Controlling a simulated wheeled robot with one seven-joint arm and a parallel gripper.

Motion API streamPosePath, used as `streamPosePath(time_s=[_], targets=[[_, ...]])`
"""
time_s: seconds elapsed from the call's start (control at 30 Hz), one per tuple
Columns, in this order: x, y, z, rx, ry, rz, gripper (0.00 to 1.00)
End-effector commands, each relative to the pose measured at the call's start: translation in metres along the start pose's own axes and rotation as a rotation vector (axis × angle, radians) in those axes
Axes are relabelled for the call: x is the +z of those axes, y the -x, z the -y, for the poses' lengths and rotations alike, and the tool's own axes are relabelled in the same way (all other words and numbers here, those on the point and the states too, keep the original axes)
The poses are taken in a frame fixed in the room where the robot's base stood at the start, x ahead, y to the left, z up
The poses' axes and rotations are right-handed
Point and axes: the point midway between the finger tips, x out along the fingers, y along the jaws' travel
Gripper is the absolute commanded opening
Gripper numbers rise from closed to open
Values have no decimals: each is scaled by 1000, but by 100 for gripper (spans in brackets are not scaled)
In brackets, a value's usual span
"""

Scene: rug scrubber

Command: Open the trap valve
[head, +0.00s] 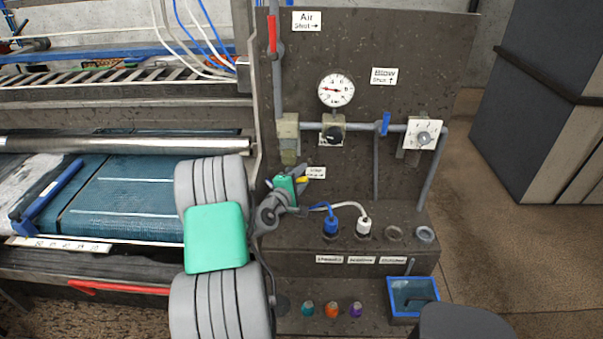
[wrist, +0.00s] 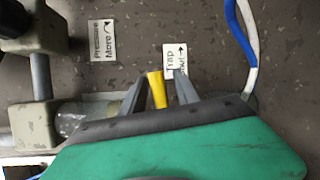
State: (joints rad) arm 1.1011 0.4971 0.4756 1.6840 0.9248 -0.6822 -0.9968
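The trap valve's yellow handle (wrist: 157,90) stands between the two grey fingers of my gripper (wrist: 161,76) in the wrist view. The fingers are apart, with a narrow gap visible on the handle's right. I cannot tell whether the left finger touches it. In the head view the yellow handle (head: 302,180) shows as a small spot beside my gripper (head: 296,184). The white "Trap Shut" label (head: 316,173) is just above it, with an arrow pointing right. The valve's body is hidden behind my gripper.
A pressure gauge (head: 336,90) and a black knob (head: 333,134) are above on the panel. Blue and white hoses with a blue plug (head: 331,226) and a white plug (head: 364,226) are close on the right. A red valve handle (head: 272,34) is at the top left.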

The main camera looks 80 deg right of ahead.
Motion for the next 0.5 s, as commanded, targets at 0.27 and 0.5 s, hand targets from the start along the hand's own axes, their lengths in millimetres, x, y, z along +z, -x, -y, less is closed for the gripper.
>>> streamPosePath(time_s=[0.27,0.5], targets=[[-2,-6,0,1,1,-4,37],[-2,-6,0,1,1,-5,21]])
